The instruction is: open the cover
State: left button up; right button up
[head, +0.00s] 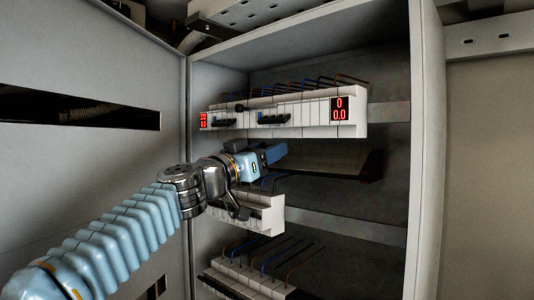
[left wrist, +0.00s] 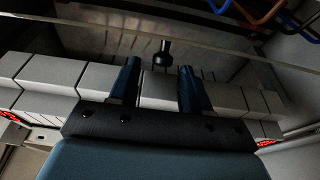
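A dark, see-through panel that looks like the cover (head: 335,162) juts out below the upper breaker row in the head view. In the left wrist view a glassy panel (left wrist: 95,38) with a thin pale edge crosses the top. A small black knob (left wrist: 162,55) shows there, beyond and between my fingertips. My left gripper (head: 277,153) is in front of the cabinet, just below the upper row and beside the dark panel. My right gripper is out of view.
The upper white breaker row (head: 300,113) has red displays at both ends and black levers. A shorter row (head: 262,215) and a bottom row (head: 262,280) sit below. The cabinet's side wall (head: 427,160) bounds the right. A large grey panel (head: 80,150) stands left.

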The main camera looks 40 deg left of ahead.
pick_arm(q)
jog(key=shift+f, duration=0.15)
jog(key=b+v, duration=0.4)
jog(key=v, duration=0.9)
jog(key=shift+s, duration=0.35)
jog(key=shift+a, duration=0.15)
jog(key=w+r+g+p, duration=0.1)
jog(key=w+p, duration=0.2)
jog(key=w, duration=0.1)
jog(key=w+r+g+p, duration=0.1)
jog(key=w+p, duration=0.2)
jog(key=w, duration=0.2)
jog(key=w+d+r+g+p, duration=0.1)
jog(key=w+p, duration=0.2)
jog(key=w, duration=0.1)
jog(key=shift+w+r, duration=0.15)
jog(key=shift+w, duration=0.1)
